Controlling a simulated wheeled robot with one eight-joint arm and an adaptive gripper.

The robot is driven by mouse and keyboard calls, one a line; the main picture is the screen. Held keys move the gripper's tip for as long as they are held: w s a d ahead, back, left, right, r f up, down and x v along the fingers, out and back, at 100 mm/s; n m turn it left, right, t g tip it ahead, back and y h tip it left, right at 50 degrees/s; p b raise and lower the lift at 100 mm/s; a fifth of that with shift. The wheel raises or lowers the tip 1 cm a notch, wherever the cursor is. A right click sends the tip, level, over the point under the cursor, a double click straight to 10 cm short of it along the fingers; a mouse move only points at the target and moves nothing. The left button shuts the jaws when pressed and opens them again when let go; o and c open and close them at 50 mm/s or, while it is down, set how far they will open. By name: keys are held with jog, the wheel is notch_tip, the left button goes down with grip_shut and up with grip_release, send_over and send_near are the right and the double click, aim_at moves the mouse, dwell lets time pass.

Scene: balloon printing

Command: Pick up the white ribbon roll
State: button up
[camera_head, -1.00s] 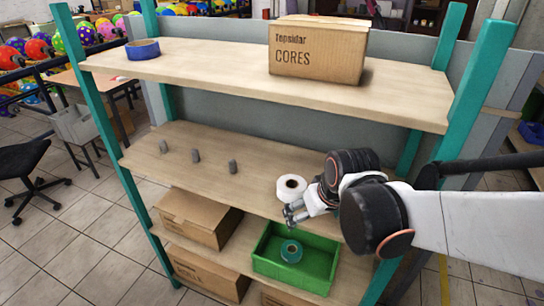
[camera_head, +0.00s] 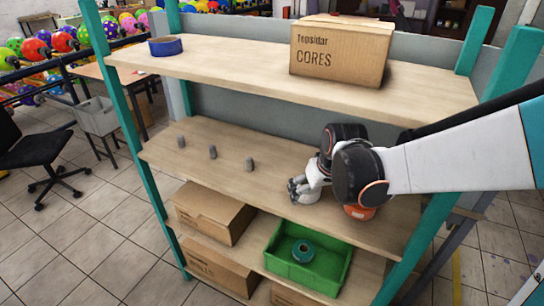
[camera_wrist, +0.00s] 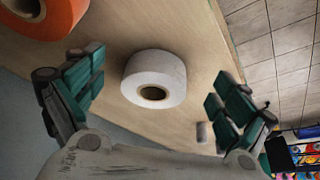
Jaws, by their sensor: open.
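The white ribbon roll (camera_wrist: 165,72) sits on the middle shelf, with its round core hole facing the wrist camera. In the wrist view it lies between and ahead of the two green-padded fingers of my gripper (camera_wrist: 156,97), which are spread wide. No finger visibly touches the roll. In the head view my gripper (camera_head: 299,190) is low over the right part of the middle shelf, and I cannot clearly tell the roll apart from the white gripper parts there.
An orange roll (camera_head: 358,212) stands close by on the shelf; it also shows in the wrist view (camera_wrist: 62,12). Small grey cylinders (camera_head: 213,152) stand to the left. The upper shelf (camera_head: 230,70) holds a box (camera_head: 340,50) and a blue roll (camera_head: 165,46). A green bin (camera_head: 335,277) is below.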

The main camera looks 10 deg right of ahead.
jog(key=w, duration=0.3)
jog(key=w+b, duration=0.1)
jog(key=shift+w+a+f, duration=0.25)
jog(key=shift+w+a, duration=0.05)
jog(key=shift+w+f+b, duration=0.1)
jog(key=shift+f+b, duration=0.2)
jog(key=shift+f, duration=0.1)
jog(key=shift+r, duration=0.1)
jog(key=shift+c, duration=0.5)
jog(key=c, duration=1.1)
